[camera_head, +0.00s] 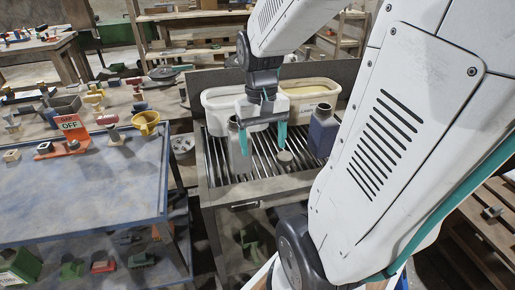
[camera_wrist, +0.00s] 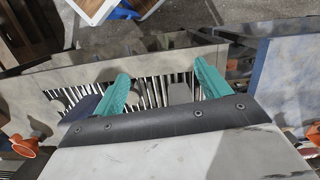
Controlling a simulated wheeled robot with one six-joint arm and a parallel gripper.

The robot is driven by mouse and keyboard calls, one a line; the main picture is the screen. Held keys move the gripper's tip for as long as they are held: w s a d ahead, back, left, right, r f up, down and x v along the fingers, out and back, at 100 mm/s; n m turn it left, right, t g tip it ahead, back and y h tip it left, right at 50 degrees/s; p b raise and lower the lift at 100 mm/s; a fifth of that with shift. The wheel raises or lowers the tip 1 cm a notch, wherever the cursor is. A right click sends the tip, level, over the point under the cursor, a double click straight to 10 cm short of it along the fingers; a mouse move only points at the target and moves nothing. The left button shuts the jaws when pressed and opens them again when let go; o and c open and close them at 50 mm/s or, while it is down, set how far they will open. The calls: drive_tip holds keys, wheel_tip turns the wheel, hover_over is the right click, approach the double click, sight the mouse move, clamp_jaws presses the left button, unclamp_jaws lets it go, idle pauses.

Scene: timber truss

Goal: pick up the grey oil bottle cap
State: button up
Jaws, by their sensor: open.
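A small round grey cap (camera_head: 285,157) lies on the slatted metal top of a workbench in the head view. My gripper (camera_head: 263,151) hangs above the slats with its two teal fingers apart, and the right finger is just above the cap in the picture. A grey open-necked bottle (camera_head: 237,158) stands beside the left finger. A dark blue-grey bottle (camera_head: 322,132) stands to the right of the cap. In the wrist view, a grey shape (camera_wrist: 180,92) shows between the fingers of my gripper (camera_wrist: 161,68); I cannot tell whether it is the cap or the bottle.
Two pale tubs (camera_head: 225,98) (camera_head: 312,90) stand behind my gripper against the bench's back wall. The slats around the cap are clear.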

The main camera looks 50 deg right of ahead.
drive_tip(key=w+d+f+m, duration=0.3)
drive_tip(key=d+f, duration=0.7)
drive_tip(key=d, duration=0.4)
drive_tip(key=m+t, duration=0.1)
hover_over(285, 155)
drive_tip(key=shift+s+d+f+h, duration=0.1)
drive_tip(key=shift+s+f+h, duration=0.05)
drive_tip(key=shift+f, duration=0.35)
drive_tip(key=shift+s+f+h, duration=0.1)
drive_tip(key=shift+f+h, duration=0.05)
drive_tip(key=shift+f, duration=0.35)
drive_tip(key=f, duration=0.7)
drive_tip(key=shift+w+f, duration=0.1)
drive_tip(key=shift+w, duration=0.25)
drive_tip(key=c, duration=1.1)
